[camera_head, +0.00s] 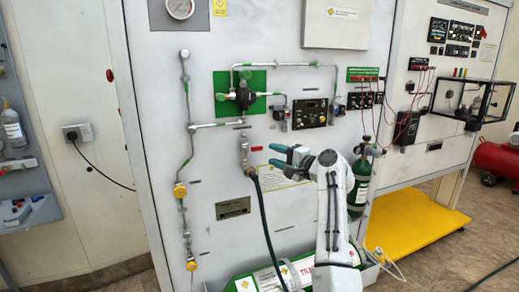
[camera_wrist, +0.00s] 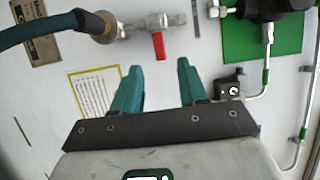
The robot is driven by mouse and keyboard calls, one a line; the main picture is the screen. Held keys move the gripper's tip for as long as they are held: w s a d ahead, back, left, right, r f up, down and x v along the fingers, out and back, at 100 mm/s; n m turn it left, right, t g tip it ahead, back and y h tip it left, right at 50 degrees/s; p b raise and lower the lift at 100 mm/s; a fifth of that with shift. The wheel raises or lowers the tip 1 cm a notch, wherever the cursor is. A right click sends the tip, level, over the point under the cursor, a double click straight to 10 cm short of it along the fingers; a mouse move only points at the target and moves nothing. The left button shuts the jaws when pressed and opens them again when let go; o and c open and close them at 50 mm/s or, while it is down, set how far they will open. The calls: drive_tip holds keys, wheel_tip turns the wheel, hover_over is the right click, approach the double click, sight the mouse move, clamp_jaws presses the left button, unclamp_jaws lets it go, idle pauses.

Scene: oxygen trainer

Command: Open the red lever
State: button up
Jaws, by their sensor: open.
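The red lever (camera_wrist: 159,46) sticks out from a metal valve (camera_wrist: 150,25) on the panel, with a dark green hose (camera_wrist: 45,27) joined to the valve's left in the wrist view. In the head view the lever (camera_head: 257,148) is a small red bar right of the valve (camera_head: 245,150). My gripper (camera_wrist: 158,70) is open and empty. Its teal fingers point at the panel, and the lever shows between and just beyond their tips. In the head view my gripper (camera_head: 273,155) is just right of the lever. I cannot tell the exact gap.
A green plate with a black regulator (camera_head: 243,98) and pipes is above the valve. A green cylinder (camera_head: 360,182) stands right of my arm, and another (camera_head: 270,278) lies below. A small black fitting (camera_wrist: 229,88) is right of my fingers in the wrist view.

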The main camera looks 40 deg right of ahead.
sight(260, 149)
drive_tip(key=shift+w+a, duration=0.2)
drive_tip(key=shift+w, duration=1.5)
drive_tip(key=shift+w+a, duration=0.15)
drive_tip(key=shift+w, duration=1.5)
clamp_jaws()
